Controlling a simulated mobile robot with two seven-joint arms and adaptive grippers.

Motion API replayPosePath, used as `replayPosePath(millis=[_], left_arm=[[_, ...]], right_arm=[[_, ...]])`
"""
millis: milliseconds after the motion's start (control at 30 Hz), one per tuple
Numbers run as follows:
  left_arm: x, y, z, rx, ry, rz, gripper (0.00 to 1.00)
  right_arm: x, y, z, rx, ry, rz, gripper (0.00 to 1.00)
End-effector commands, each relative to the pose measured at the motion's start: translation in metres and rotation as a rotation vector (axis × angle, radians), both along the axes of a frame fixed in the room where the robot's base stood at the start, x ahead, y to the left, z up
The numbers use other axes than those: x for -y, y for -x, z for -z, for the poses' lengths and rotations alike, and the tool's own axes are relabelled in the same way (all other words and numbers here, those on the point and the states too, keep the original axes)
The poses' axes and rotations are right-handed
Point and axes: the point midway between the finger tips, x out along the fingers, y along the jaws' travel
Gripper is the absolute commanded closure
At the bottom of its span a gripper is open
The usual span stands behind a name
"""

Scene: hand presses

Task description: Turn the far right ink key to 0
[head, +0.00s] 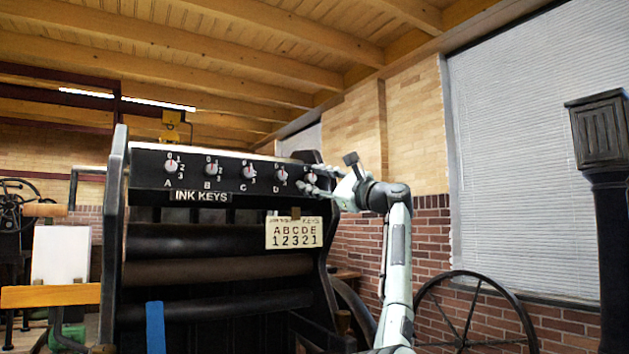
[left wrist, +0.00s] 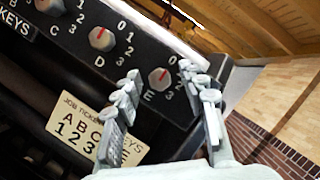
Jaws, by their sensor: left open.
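The far right ink key is the round pale knob E (left wrist: 159,78), on the black sloping panel of the press. Its red pointer mark faces the upper right in the left wrist view, towards the numbers beside it; the exact number is hard to tell. My left gripper (left wrist: 160,72) is open, with one finger on each side of knob E in that view. I cannot tell whether the fingers touch it. In the head view the left gripper (head: 313,181) is at the panel's right end and partly hides knob E.
Knob D (left wrist: 102,38) is close to the left finger. Keys A (head: 172,166), B (head: 212,169) and C (head: 249,172) are farther left. A job ticket (head: 293,233) reading ABCDE 12321 hangs below. A large spoked wheel (head: 472,312) stands at the right.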

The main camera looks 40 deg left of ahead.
Motion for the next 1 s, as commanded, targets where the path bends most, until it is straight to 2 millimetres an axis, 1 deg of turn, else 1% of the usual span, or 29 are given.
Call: replayPosePath(millis=[133, 267, 367, 500, 700, 833, 1000], left_arm=[[0.002, 0.000, 0.001, 0.000, -0.001, 0.001, 0.58], [0.015, -0.001, 0.004, 0.001, 0.000, 0.002, 0.58], [0.033, -0.001, 0.010, 0.000, -0.001, 0.004, 0.58], [0.063, 0.000, 0.019, -0.001, -0.001, 0.003, 0.58], [0.098, 0.001, 0.029, -0.001, 0.000, 0.003, 0.58], [0.110, 0.002, 0.033, 0.000, 0.001, 0.001, 0.58], [0.115, 0.002, 0.035, 0.000, 0.000, 0.000, 0.58]], right_arm=[[-0.002, 0.002, 0.000, -0.002, -0.003, 0.001, 0.50], [-0.001, 0.002, 0.000, -0.001, -0.002, 0.001, 0.50], [-0.001, 0.001, 0.000, -0.001, -0.001, 0.001, 0.50], [-0.001, 0.001, 0.000, 0.000, -0.001, 0.000, 0.50], [0.000, 0.001, 0.000, 0.000, -0.001, 0.000, 0.50], [0.000, 0.001, 0.000, 0.000, -0.001, 0.000, 0.50], [0.000, 0.000, 0.000, 0.000, -0.001, 0.000, 0.50]])
